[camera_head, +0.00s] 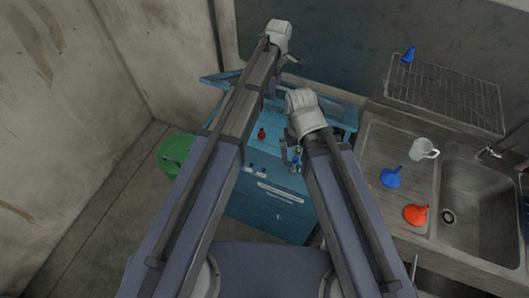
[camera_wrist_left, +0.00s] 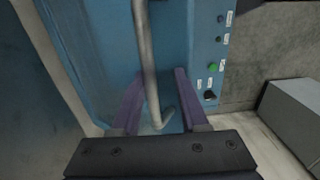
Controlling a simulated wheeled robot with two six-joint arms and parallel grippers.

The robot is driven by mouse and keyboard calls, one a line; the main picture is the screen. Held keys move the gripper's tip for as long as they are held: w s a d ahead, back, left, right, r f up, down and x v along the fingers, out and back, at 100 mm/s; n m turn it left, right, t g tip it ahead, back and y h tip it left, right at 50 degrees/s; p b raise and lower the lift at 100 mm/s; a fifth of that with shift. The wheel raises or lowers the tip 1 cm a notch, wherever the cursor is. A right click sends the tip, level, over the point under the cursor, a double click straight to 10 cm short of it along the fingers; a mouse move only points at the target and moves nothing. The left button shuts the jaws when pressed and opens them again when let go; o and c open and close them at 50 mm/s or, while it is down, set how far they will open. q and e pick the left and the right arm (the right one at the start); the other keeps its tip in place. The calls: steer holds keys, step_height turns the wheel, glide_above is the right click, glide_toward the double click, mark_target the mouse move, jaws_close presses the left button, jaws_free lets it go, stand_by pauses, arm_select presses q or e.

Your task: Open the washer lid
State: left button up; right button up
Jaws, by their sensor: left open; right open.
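The blue washer (camera_head: 265,215) stands in the middle of the head view, below my arms. A blue edge (camera_head: 222,79), perhaps the lid's, shows at its upper left; my arms cover much of the top, so I cannot tell how far the lid stands open. My left gripper (camera_head: 292,63) is over the far side of the washer. In the left wrist view my left gripper (camera_wrist_left: 158,92) is open, with a grey bent bar (camera_wrist_left: 147,50) passing between its fingers before a blue panel. My right gripper (camera_head: 290,155) is open over the washer's right front.
A steel sink (camera_head: 485,215) stands at the right, with a white jug (camera_head: 424,148), a blue funnel (camera_head: 391,177) and a red funnel (camera_head: 416,214) beside the basin. A wire rack (camera_head: 445,92) is behind. A green bin (camera_head: 174,153) stands left of the washer.

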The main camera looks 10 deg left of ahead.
arm_select(q)
steer(key=s+a+f+t+b, duration=0.1)
steer(key=s+f+b, duration=0.3)
steer(key=f+b, duration=0.45)
steer(key=s+a+f+t+b, duration=0.2)
steer(key=s+f+b, duration=0.3)
steer(key=f+b, duration=0.35)
arm_select(e)
step_height(320, 180, down, 18)
steer(key=shift+r, duration=0.1)
arm_select(q)
steer(key=w+p+v, duration=0.2)
steer(key=p+v, duration=0.6)
steer(key=p, duration=0.1)
arm_select(e)
step_height(320, 180, up, 8)
arm_select(q)
steer(key=s+f+m+g+b, duration=0.1)
steer(key=s+f+m+b, duration=0.2)
steer(key=s+m, duration=0.3)
steer(key=s+f+m+g+b, duration=0.1)
steer(key=s+f+m+b, duration=0.2)
steer(key=s+m, duration=0.4)
steer(key=shift+s+d+f+y+b, duration=0.2)
steer(key=shift+d+f+y+b, duration=0.1)
steer(key=shift+f+b, duration=0.05)
arm_select(e)
step_height(320, 180, down, 6)
